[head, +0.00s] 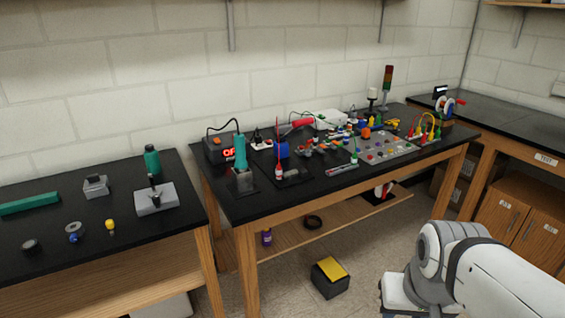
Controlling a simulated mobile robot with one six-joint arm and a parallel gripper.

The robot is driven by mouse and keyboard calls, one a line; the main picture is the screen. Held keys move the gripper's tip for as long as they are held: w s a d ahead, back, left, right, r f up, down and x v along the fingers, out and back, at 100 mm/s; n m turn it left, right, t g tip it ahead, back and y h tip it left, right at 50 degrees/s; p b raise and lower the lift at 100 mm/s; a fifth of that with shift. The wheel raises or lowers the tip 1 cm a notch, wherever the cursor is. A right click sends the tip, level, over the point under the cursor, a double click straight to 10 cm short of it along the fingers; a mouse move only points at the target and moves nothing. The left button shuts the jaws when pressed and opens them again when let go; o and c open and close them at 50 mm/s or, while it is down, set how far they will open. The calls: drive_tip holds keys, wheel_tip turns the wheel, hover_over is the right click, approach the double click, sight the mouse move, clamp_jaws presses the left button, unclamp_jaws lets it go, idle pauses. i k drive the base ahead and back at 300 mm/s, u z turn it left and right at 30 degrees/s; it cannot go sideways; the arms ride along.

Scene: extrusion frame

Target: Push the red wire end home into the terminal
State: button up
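A thin red wire (278,130) stands upright at the left-middle of the centre bench. Its lower end meets a small red and white piece (279,172) on a dark plate; I cannot tell whether this is the terminal or how the wire sits in it. Red, yellow and green looped wires (426,126) show at the bench's right end, too small to tell their ends apart. My white arm shows at the lower right, well apart from the bench. My gripper's fingers are not in view.
The black centre bench (240,208) is crowded: a soldering station (218,148), a teal-handled tool (240,152), a grey panel (385,150) and a signal tower (387,82). A black box with a yellow top (330,278) stands on the floor before it.

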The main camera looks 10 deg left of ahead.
sight(278, 171)
drive_tip(key=u, duration=0.6)
drive_tip(key=i, duration=1.5)
drive_tip(key=u, duration=0.05)
